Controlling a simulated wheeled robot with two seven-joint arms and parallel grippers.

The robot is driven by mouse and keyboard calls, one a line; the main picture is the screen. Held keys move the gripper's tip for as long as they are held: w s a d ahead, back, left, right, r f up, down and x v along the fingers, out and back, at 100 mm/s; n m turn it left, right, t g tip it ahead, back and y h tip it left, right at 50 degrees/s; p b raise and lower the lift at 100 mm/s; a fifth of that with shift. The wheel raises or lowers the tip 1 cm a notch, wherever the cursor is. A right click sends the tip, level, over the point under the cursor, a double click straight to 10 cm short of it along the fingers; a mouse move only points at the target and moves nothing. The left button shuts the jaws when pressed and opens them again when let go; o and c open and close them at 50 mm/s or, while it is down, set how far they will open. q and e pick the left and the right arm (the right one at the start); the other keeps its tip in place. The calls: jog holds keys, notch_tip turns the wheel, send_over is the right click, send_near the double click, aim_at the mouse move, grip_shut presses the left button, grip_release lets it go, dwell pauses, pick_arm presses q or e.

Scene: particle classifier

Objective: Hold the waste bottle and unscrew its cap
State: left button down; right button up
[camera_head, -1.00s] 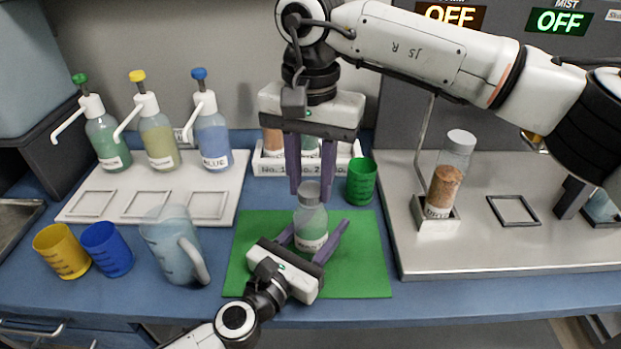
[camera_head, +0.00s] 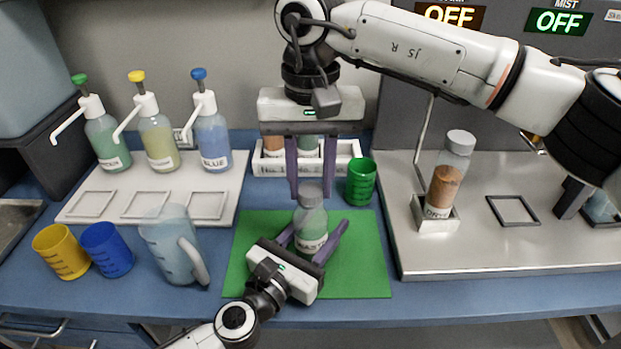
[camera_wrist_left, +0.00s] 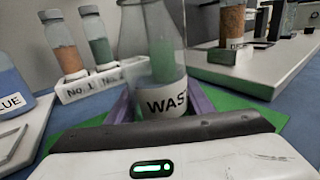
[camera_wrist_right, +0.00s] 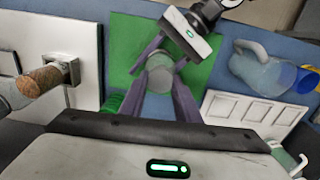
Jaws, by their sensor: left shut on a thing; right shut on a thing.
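The waste bottle (camera_head: 311,222), clear with a white label and grey-green contents, stands upright on the green mat (camera_head: 364,270). My left gripper (camera_head: 311,232) is shut on its body from the front; the bottle also fills the middle of the left wrist view (camera_wrist_left: 165,98). Its grey cap (camera_head: 311,190) is on top of the bottle. My right gripper (camera_head: 310,192) points straight down from above and is shut on the cap. In the right wrist view the cap (camera_wrist_right: 160,78) lies between the purple fingers. Whether the thread has loosened cannot be seen.
A green cup (camera_head: 361,182) and a white rack (camera_head: 345,156) with bottles stand close behind. A clear jug (camera_head: 170,250), a blue cup (camera_head: 107,250) and a yellow cup (camera_head: 62,252) are at left. A capped bottle of brown grains (camera_head: 444,188) stands on the metal platform at right.

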aim_at(310, 189)
jog(key=shift+r, duration=0.15)
jog(key=shift+r, duration=0.95)
jog(key=shift+r, duration=2)
pick_arm(q)
jog(key=c, duration=0.8)
grip_release()
